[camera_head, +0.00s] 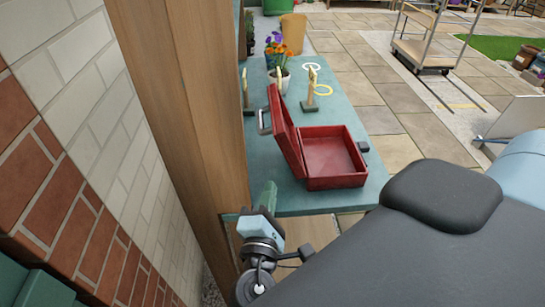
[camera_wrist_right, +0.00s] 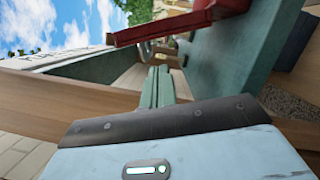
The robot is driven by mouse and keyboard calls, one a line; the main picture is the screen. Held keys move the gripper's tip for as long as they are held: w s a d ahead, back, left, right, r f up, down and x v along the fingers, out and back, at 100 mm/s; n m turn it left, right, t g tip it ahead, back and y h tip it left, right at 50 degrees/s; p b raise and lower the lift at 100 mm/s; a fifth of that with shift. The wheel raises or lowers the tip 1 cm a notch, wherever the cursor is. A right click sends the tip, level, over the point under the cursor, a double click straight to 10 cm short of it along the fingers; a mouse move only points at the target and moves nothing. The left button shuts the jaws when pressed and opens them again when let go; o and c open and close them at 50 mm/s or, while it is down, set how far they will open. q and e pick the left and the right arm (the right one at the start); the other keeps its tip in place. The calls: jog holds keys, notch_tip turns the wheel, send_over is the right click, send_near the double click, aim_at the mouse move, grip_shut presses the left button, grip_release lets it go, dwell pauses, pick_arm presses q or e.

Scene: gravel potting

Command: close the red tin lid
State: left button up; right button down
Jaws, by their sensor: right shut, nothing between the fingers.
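The red tin (camera_head: 337,180) stands on the green table near its front edge, with its inside empty. Its lid (camera_head: 286,130) is open, standing up and tilted at the tin's left side. In the right wrist view the red lid (camera_wrist_right: 165,30) shows at the top, partly cut off by the frame. My right gripper (camera_head: 267,192) is at the table's front edge, to the near left of the tin and apart from it. Its green fingers (camera_wrist_right: 158,75) are shut together with nothing between them. My left gripper is not in view.
A wooden post (camera_head: 185,100) rises close to the table's left. Bare tabletop lies behind and right of the tin.

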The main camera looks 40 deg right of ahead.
aim_at(277, 133)
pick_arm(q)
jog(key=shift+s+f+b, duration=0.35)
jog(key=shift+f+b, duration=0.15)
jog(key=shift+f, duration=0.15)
pick_arm(e)
jog(key=x, duration=1)
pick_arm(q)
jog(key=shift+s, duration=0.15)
pick_arm(e)
jog(key=shift+w, duration=0.2)
